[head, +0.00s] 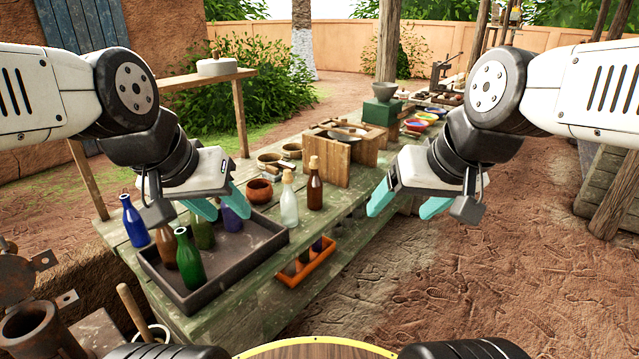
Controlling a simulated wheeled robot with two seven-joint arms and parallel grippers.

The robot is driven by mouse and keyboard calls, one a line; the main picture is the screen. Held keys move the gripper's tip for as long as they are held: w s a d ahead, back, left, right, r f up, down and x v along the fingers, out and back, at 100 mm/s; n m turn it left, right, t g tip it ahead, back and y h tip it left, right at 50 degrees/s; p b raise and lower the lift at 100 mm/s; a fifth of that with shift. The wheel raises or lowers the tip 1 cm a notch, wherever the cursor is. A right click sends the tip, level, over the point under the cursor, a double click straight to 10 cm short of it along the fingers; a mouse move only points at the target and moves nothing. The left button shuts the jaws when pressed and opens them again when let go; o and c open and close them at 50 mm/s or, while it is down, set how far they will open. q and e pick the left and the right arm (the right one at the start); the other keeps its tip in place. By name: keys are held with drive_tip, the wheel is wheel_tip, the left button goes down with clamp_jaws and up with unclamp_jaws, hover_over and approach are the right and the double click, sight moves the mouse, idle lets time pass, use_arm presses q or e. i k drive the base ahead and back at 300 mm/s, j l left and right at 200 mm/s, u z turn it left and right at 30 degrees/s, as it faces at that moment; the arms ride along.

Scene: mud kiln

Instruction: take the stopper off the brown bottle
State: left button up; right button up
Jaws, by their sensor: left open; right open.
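The brown bottle (315,190) stands upright on the green wooden table, with a light cork-like stopper (314,163) in its neck. A clear bottle (289,206) with a similar stopper stands just left of it. My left gripper (222,212) is open, with teal fingers, in front of the dark tray and left of both stoppered bottles. My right gripper (405,206) is open and empty, to the right of the brown bottle and apart from it. Another brown bottle (165,248) is in the tray, partly hidden by my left gripper.
The dark tray (197,300) also holds green and purple bottles. A blue bottle (134,222) stands left of it. A reddish bowl (259,191) and a wooden box (340,160) are near the brown bottle. An orange crate (318,268) sits lower, by the table's right side.

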sight(314, 185)
drive_tip(key=i+l+u, duration=0.1)
drive_tip(key=u, duration=0.6)
drive_tip(key=i+l+u, duration=0.15)
drive_tip(key=l+u, duration=0.3)
drive_tip(key=l, duration=0.2)
drive_tip(key=l+u, duration=0.4)
drive_tip(key=l, duration=0.2)
